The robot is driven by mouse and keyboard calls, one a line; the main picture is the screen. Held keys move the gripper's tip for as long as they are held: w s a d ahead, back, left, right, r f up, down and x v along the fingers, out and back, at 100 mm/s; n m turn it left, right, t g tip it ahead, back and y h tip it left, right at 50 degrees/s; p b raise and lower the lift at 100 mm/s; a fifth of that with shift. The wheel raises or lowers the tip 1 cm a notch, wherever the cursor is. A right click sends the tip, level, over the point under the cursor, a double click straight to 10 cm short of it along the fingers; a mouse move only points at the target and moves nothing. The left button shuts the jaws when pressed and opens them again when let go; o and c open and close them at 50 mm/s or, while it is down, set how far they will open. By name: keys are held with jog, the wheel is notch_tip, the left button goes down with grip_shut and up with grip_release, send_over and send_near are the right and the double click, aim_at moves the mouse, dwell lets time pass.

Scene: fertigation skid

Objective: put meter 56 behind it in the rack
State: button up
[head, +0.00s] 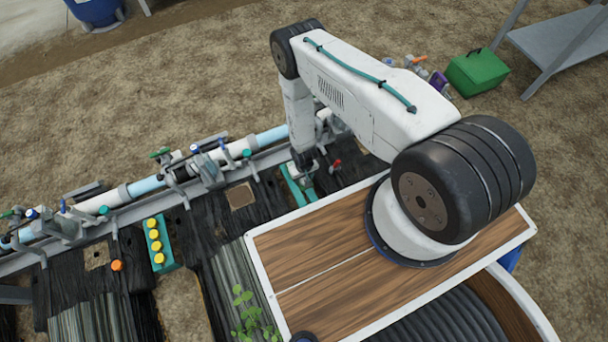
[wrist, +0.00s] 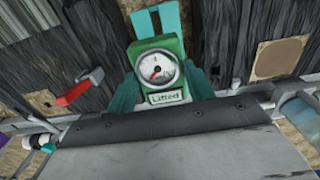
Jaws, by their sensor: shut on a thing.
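A green meter (wrist: 156,68) with a round white dial and a red needle faces the camera in the wrist view. A small plate below its dial reads "Lifted"; I cannot read a 56. In the head view a teal piece (head: 292,185) lies just under my gripper, and the meter is too small to make out there.
A red-handled valve (wrist: 80,87) is left of the meter in the wrist view. In the head view a pipe line with valves (head: 205,160) runs left of my gripper. A teal holder with yellow-capped bottles (head: 162,258) stands at the lower left. A green box (head: 478,73) sits at the upper right.

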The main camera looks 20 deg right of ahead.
jog(key=shift+f, duration=3.65)
jog(key=shift+s+f, duration=0.1)
jog(key=shift+f, duration=0.2)
jog(key=shift+f, duration=1.75)
jog(key=o, duration=1.1)
jog(key=shift+r, duration=4)
